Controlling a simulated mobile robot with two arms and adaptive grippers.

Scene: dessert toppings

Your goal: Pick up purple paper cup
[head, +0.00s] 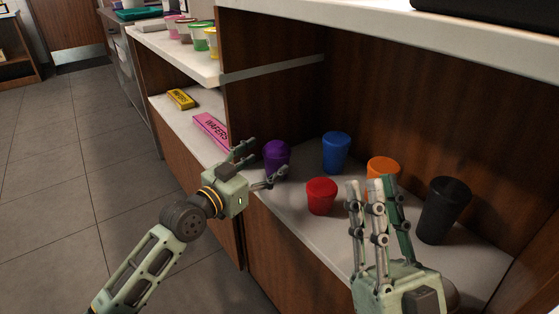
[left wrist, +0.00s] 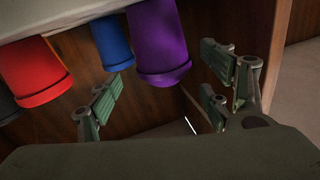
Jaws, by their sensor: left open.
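The purple paper cup (head: 277,153) stands on the white lower shelf, at the left of the group of cups. My left gripper (head: 264,161) is open in front of it, with its fingers pointing toward the cup and one on either side. In the left wrist view, which is turned over, the purple cup (left wrist: 158,45) hangs between the spread fingers (left wrist: 168,92), with space on both sides. No contact shows. My right gripper (head: 373,185) points up in the foreground, away from the purple cup; its finger opening is unclear from this angle.
A blue cup (head: 336,152), a red cup (head: 321,196), an orange cup (head: 383,167) and a black cup (head: 444,210) stand to the right. A pink wafers box (head: 211,131) and a yellow box (head: 181,98) lie left of the wooden divider (head: 270,105).

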